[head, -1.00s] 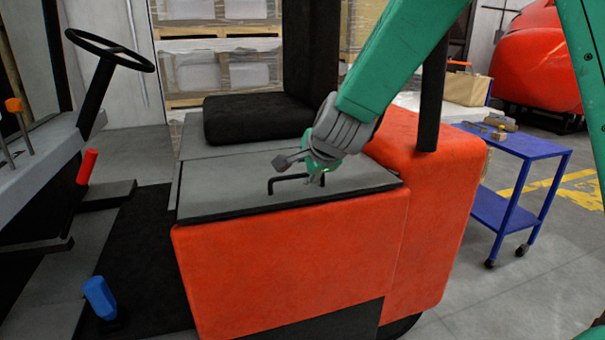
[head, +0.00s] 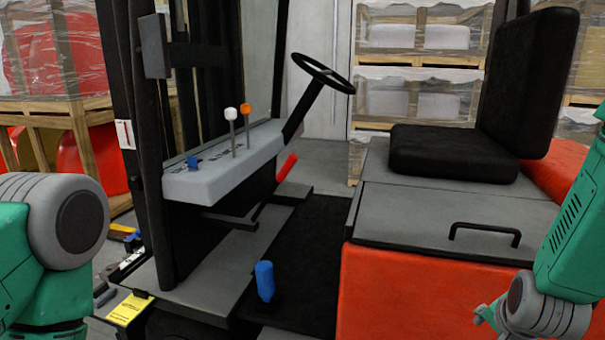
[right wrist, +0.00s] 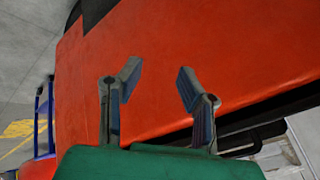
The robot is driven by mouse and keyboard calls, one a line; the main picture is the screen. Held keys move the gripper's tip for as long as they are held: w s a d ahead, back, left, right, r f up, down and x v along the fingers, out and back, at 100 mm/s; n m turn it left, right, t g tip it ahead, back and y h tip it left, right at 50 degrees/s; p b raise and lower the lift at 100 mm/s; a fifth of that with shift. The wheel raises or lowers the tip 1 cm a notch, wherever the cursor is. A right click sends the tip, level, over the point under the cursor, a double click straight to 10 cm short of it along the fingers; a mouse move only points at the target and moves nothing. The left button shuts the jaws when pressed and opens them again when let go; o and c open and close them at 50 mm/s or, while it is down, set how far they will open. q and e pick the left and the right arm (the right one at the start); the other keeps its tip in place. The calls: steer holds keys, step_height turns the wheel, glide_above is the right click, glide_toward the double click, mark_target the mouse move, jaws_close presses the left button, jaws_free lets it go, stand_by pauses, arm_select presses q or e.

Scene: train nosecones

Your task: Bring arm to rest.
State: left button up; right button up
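My right arm comes in at the right of the head view. Its gripper (head: 484,316) is in front of the forklift's orange side panel (head: 400,300), below the black handle (head: 485,234) on the grey seat-base lid (head: 400,215), and apart from that handle. In the right wrist view the two fingers of this gripper (right wrist: 160,75) are spread with nothing between them, and the orange panel (right wrist: 220,50) lies beyond. Part of my left arm shows at the left of the head view; its gripper is out of the picture.
The forklift has a black seat (head: 455,152), steering wheel (head: 323,73), lever console (head: 222,165), red lever (head: 287,167) and blue-topped lever (head: 265,281). Wrapped crates (head: 415,95) stand behind. The right wrist view shows a blue cart (right wrist: 43,120) at left.

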steer(key=s+a+f+n+g+y, duration=0.1)
steer(key=s+a+f+n+g, duration=0.1)
steer(key=s+f+n, duration=0.5)
steer(key=s+a+f+n+g+y, duration=0.1)
steer(key=s+a+f+n+g, duration=0.2)
steer(key=s+f, duration=0.9)
steer(key=s+a+n, duration=0.2)
steer(key=s+n, duration=0.1)
steer(key=s, duration=0.4)
steer(key=shift+s+a+f+n+g+y, duration=0.2)
steer(key=shift+s+a+n+g+y, duration=0.1)
steer(key=shift+n, duration=0.1)
